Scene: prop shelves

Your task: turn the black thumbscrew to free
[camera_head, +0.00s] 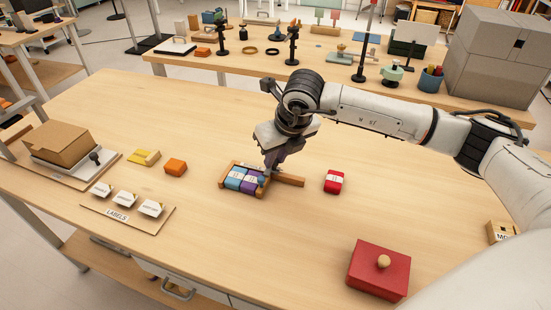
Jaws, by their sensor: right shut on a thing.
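A small wooden tray (228,187) lies in the middle of the table, holding a blue block (234,178) and a purple block (249,185). A wooden bar (289,181) sticks out from its right end. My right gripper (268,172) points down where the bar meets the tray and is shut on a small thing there. The fingers hide most of that thing; its place fits the black thumbscrew, whose turn I cannot read. A small blue piece (262,181) shows beside the fingertips. My left gripper is not in view.
A red and white block (334,181) lies right of the bar. A red box with a round knob (379,268) stands front right. Orange (175,167) and yellow (144,158) blocks, a labels board (112,216) and a brown box (58,143) are at left. Bare table lies in front of the tray.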

